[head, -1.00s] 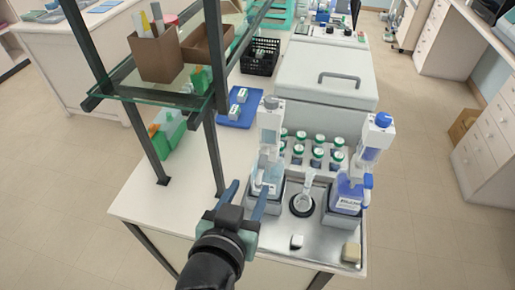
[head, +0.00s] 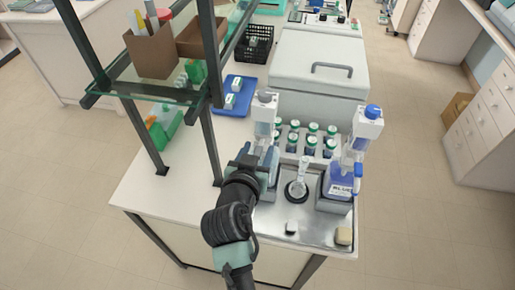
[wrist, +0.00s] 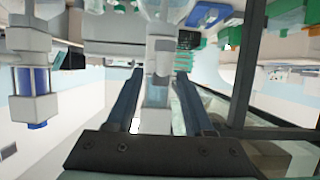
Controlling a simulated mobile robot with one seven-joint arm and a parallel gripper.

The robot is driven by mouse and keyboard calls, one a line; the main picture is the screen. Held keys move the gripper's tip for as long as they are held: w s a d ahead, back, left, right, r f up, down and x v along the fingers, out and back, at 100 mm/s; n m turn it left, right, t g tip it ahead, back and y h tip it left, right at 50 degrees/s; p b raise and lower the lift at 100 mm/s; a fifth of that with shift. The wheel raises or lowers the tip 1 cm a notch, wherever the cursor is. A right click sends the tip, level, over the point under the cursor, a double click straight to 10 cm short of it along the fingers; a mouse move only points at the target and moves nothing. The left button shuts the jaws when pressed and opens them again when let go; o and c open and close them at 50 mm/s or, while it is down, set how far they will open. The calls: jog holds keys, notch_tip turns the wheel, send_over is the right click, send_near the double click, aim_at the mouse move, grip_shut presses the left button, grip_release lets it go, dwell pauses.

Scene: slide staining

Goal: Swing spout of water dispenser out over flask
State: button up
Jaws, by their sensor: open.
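The water dispenser (head: 265,112), clear-bodied with a grey cap, stands at the left of the steel tray in the head view. Its clear upper part (wrist: 158,92) shows between my fingers in the wrist view, which looks upside down. My gripper (head: 264,160) is open, with one finger on each side of the dispenser; I cannot tell whether they touch it. The spout is not clear in either view, and my gripper hides the dispenser's lower part. The small glass flask (head: 300,172) stands upright on a dark round base, right of the dispenser.
A second dispenser with a blue cap (head: 368,118) and blue bottle stands at the right of the tray (head: 272,216). Several green-capped bottles (head: 312,140) stand behind. A dark shelf post (head: 208,145) rises close left of my gripper.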

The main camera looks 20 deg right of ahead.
grip_shut()
dwell(1.4)
